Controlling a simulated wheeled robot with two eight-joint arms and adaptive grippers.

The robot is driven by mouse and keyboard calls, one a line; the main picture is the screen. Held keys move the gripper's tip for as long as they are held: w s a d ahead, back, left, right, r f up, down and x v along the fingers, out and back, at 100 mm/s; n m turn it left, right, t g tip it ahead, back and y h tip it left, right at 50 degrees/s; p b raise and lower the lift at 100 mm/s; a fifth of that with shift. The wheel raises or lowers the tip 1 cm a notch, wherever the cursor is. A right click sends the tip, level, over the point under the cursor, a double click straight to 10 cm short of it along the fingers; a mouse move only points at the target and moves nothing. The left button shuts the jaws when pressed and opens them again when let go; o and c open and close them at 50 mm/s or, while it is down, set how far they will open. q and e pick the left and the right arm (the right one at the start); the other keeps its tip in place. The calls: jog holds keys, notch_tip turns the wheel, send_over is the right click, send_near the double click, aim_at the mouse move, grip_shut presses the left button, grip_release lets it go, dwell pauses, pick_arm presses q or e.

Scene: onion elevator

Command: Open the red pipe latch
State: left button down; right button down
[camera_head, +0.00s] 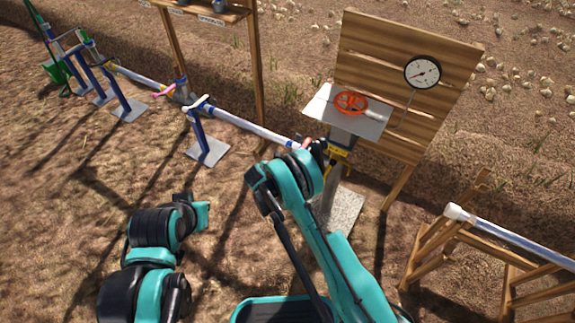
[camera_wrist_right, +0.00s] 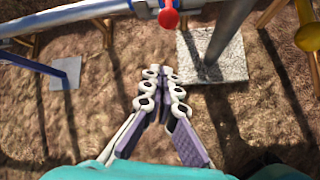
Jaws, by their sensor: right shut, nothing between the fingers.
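The red latch shows in the right wrist view as a red ball knob (camera_wrist_right: 168,18) on a short red stem, hanging at the pipe joint near the top edge. In the head view a small pinkish-red bit (camera_head: 307,143) shows at the pipe's right end, partly hidden by my right arm. My right gripper (camera_wrist_right: 161,72) is shut and empty, its fingertips together below the knob in the picture and apart from it. My right arm hides most of this gripper in the head view. My left arm is at the lower left; its fingers are not visible.
A silver-blue pipe (camera_head: 250,127) runs left on blue stands (camera_head: 203,140). A yellow handle (camera_wrist_right: 307,38) is right of the knob. A post stands on a concrete slab (camera_wrist_right: 230,62). A wooden board (camera_head: 365,45) with gauge and an orange wheel (camera_head: 351,102) stand behind.

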jog(key=shift+s+a+f+n, duration=0.15)
jog(key=shift+f+n, duration=0.15)
jog(key=shift+f, duration=0.45)
jog(key=b+x, duration=0.4)
jog(key=x, duration=0.6)
jog(key=d+r, duration=0.1)
jog(key=w+d+r, duration=0.1)
jog(key=r, duration=0.1)
jog(key=shift+r, duration=0.15)
jog(key=shift+s+d+r, duration=0.1)
jog(key=shift+r, duration=0.05)
